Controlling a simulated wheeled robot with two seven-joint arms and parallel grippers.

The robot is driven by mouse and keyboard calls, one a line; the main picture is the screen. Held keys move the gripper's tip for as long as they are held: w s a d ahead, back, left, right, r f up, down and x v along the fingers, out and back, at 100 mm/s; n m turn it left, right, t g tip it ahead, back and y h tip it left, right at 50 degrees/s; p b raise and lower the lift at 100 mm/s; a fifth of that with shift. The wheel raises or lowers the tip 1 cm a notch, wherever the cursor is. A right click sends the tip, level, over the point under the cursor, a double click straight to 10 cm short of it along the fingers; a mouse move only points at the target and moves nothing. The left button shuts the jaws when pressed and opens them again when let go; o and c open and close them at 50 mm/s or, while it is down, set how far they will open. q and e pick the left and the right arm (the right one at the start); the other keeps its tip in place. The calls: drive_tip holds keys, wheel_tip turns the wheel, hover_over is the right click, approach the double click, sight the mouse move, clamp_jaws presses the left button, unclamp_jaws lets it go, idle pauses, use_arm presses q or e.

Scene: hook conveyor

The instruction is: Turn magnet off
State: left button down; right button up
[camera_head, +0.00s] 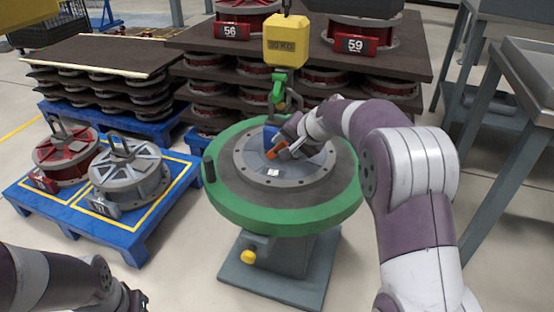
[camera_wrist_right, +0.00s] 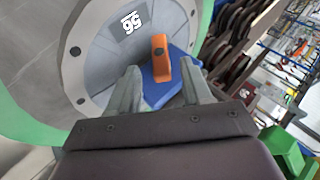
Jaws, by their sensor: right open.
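The magnet (camera_head: 270,138) is a blue block on the grey disc (camera_head: 259,172) of the round green turntable (camera_head: 235,213). Its orange lever (camera_head: 277,150) sticks out beside my right gripper (camera_head: 284,150). In the right wrist view the orange lever (camera_wrist_right: 160,58) stands ahead of and between the open fingers of my right gripper (camera_wrist_right: 160,75), with the blue magnet body (camera_wrist_right: 168,90) behind it. I cannot tell whether a finger touches the lever. My left gripper (camera_head: 135,299) is dark and partly cut off at the bottom left; its jaws do not show clearly.
A yellow hoist (camera_head: 286,42) with a green hook (camera_head: 279,88) hangs above the magnet. A blue pallet (camera_head: 135,217) with a red and a grey wheel-like part stands left. Stacked boards (camera_head: 200,45) with parts stand behind. A grey metal bench (camera_head: 522,62) is at right.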

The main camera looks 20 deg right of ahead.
sight(279, 149)
drive_tip(key=b+x, duration=0.1)
drive_tip(key=x, duration=0.5)
drive_tip(key=shift+w+f+b, duration=0.1)
drive_tip(key=shift+b, duration=0.3)
